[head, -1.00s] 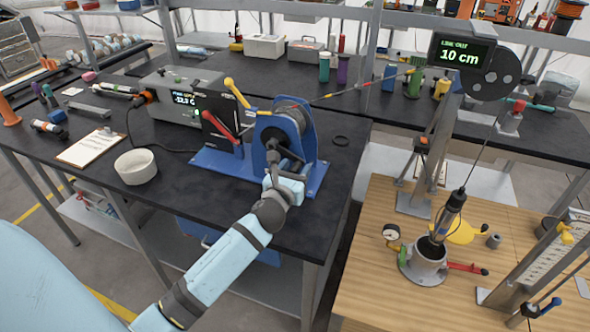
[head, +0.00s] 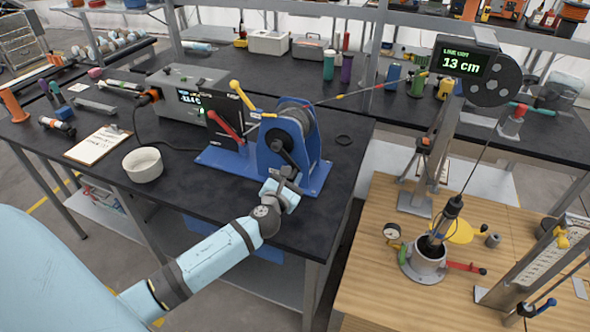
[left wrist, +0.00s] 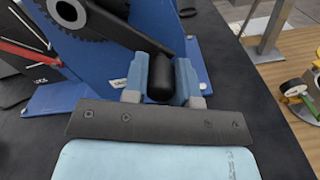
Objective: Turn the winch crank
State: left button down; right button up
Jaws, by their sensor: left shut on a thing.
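The blue winch (head: 309,143) stands on the black bench, with its drum and line at the top. Its dark crank arm (head: 282,150) slants down to the right from the hub. My left gripper (head: 284,186) is at the crank's lower end. In the left wrist view, my left gripper (left wrist: 161,82) is shut on the black crank handle (left wrist: 161,77), with a finger on each side of it. The line counter (head: 466,64) reads 13 cm. My right gripper is not in view.
A red lever (head: 225,124) and a yellow-knobbed lever (head: 240,94) rise beside the winch. A white bowl (head: 142,165) and a clipboard (head: 98,145) lie to the left. The line runs right to the counter above a wooden table (head: 375,250).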

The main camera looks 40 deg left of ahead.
pick_arm(q)
jog(key=c, duration=0.9)
grip_release()
jog(key=b+v, duration=0.1)
jog(key=v, duration=1.3)
jog(key=shift+b, duration=0.3)
jog(key=shift+w, duration=0.1)
